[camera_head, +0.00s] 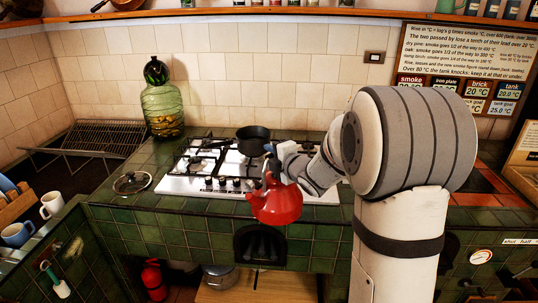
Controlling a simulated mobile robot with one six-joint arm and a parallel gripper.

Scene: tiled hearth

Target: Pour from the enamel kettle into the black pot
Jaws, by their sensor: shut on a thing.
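The red enamel kettle (275,205) hangs from my gripper (272,172) in front of the white hob's front edge. My gripper is shut on the dark handle at the kettle's top; the fingers are small and partly hidden. The kettle looks upright or only slightly tilted. The black pot (253,139) stands on the hob behind the kettle, a little to its left. Its dark inside shows from above, but I cannot tell its contents. My gripper's wrist covers part of the area right of the pot.
The white hob (178,186) is set in the green tiled counter (210,222). A glass lid (132,183) lies to its left. A large green jar (162,108) stands behind the lid. Mugs (51,205) stand at far left. A written board (465,55) hangs on the wall.

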